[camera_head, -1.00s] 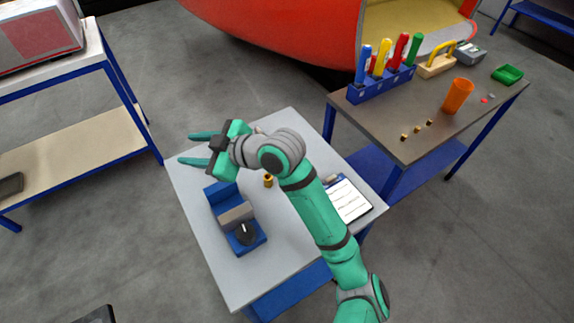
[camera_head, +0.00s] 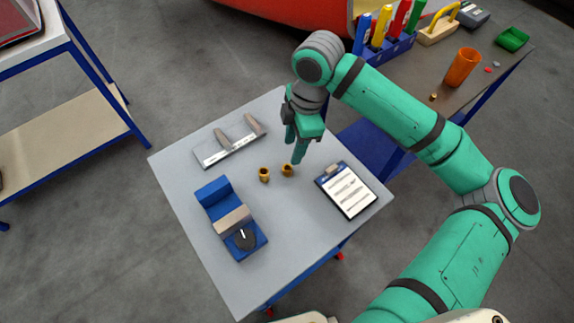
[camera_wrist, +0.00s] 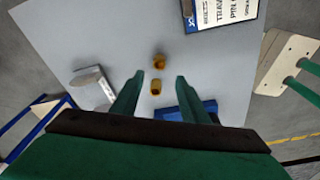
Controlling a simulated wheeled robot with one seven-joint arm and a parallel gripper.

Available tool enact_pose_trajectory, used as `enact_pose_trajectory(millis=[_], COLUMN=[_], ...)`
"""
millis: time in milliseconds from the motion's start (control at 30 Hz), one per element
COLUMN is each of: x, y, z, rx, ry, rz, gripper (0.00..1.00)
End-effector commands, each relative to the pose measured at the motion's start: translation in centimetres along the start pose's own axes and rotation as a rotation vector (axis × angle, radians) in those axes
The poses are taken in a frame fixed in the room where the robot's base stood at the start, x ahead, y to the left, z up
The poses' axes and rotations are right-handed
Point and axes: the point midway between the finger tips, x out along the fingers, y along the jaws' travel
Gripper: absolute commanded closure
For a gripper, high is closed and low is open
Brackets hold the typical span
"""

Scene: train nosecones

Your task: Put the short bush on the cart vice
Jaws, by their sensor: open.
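Two small brass bushes stand on the grey cart top (camera_head: 180,172). One bush (camera_head: 264,175) is nearer the vice, and the other bush (camera_head: 287,170) is nearer the clipboard. I cannot tell for sure which is the short one. My gripper (camera_head: 297,150) is open and empty, pointing down above the bushes. In the wrist view, the bush nearer the vice (camera_wrist: 156,86) shows between my open fingers (camera_wrist: 158,80), and the other bush (camera_wrist: 159,61) lies just beyond.
A clipboard (camera_head: 347,190) lies on the cart's right side. A grey caliper-like tool (camera_head: 230,143) lies at the back. The bench on the right holds a blue rack of coloured handles (camera_head: 380,48), an orange cup (camera_head: 462,68) and a small brass piece (camera_head: 433,97).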

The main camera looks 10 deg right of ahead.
Motion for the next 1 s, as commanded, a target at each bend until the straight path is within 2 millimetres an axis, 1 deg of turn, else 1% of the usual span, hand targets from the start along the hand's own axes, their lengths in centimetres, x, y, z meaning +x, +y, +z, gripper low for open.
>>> enact_pose_trajectory(millis=[33, 100, 200, 467, 700, 833, 1000], x=[0.9, 2.0, 3.2, 4.9, 8.2, 9.2, 9.4], y=[-0.1, 0.0, 0.0, 0.2, 0.5, 0.5, 0.5], z=[-0.1, -0.1, -0.2, -0.1, 0.0, 0.1, 0.2], rx=[-0.001, -0.002, -0.002, -0.001, -0.001, 0.001, 0.003], ry=[0.002, 0.002, 0.003, 0.003, 0.003, 0.003, 0.003], rz=[-0.002, -0.001, 0.0, 0.001, 0.001, 0.003, 0.004], gripper=[0.59, 0.59, 0.59, 0.59, 0.59, 0.59, 0.59])
